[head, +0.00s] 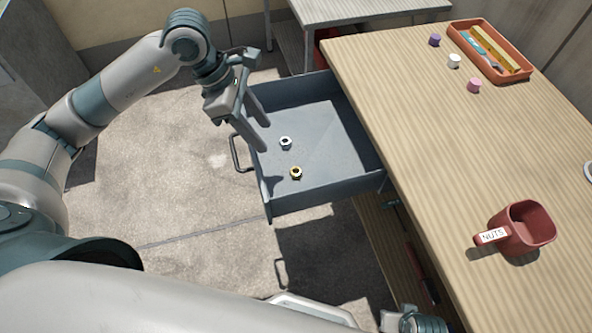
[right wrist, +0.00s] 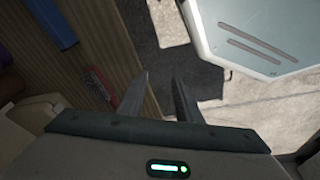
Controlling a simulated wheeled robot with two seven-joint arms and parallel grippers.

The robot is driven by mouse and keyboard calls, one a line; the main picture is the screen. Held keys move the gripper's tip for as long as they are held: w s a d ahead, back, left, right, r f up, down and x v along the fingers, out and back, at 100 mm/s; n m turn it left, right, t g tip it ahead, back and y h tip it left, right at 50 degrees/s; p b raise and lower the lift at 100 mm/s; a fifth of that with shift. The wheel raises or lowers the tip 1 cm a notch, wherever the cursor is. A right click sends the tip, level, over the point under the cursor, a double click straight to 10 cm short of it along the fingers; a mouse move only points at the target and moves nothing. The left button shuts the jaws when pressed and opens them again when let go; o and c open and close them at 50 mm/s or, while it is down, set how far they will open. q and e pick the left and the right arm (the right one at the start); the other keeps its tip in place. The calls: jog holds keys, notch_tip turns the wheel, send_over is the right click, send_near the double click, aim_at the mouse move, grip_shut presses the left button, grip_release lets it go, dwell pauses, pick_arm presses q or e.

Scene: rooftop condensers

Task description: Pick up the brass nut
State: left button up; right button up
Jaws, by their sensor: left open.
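The brass nut (head: 296,173) lies on the floor of the open grey drawer (head: 330,130), towards its near left part. A silver nut (head: 285,142) lies a little beyond it. My left gripper (head: 265,136) is open and empty, with its fingers pointing down over the left side of the drawer. It is up and left of the brass nut in the head view and apart from it. My right gripper (right wrist: 160,77) shows in the right wrist view with its fingers apart and nothing between them.
A wooden workbench (head: 450,140) stands right of the drawer. On it are a red cup (head: 527,226) labelled NUTS, an orange tray (head: 456,36) with tools, and purple (head: 434,40), white (head: 454,61) and pink (head: 474,85) pieces. A grey table (head: 360,10) stands behind.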

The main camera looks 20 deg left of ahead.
pick_arm(q)
send_over(295, 170)
jog(key=s+a, duration=0.2)
jog(key=a, duration=0.1)
jog(key=f, duration=1)
jog(key=shift+w+d+f+p, duration=0.15)
jog(key=shift+w+f+p, duration=0.05)
jog(key=shift+f+p, duration=0.2)
pick_arm(e)
notch_tip(295, 170, down, 2)
jog(key=shift+s+f, duration=0.1)
jog(key=shift+f, duration=0.1)
pick_arm(q)
jog(key=shift+d+f, duration=0.1)
pick_arm(e)
jog(key=shift+r, duration=0.1)
pick_arm(q)
jog(key=shift+w+d+f, duration=0.1)
jog(key=shift+f, duration=0.1)
jog(key=shift+w+d+f, duration=0.15)
jog(key=shift+d+f, duration=0.05)
jog(key=shift+f, duration=0.15)
jog(key=x, duration=0.3)
jog(key=shift+w+p, duration=0.2)
jog(key=shift+p, duration=0.2)
jog(key=shift+d+f, duration=0.15)
jog(key=shift+f, duration=0.15)
pick_arm(e)
notch_tip(295, 170, down, 2)
jog(key=shift+d+f, duration=0.1)
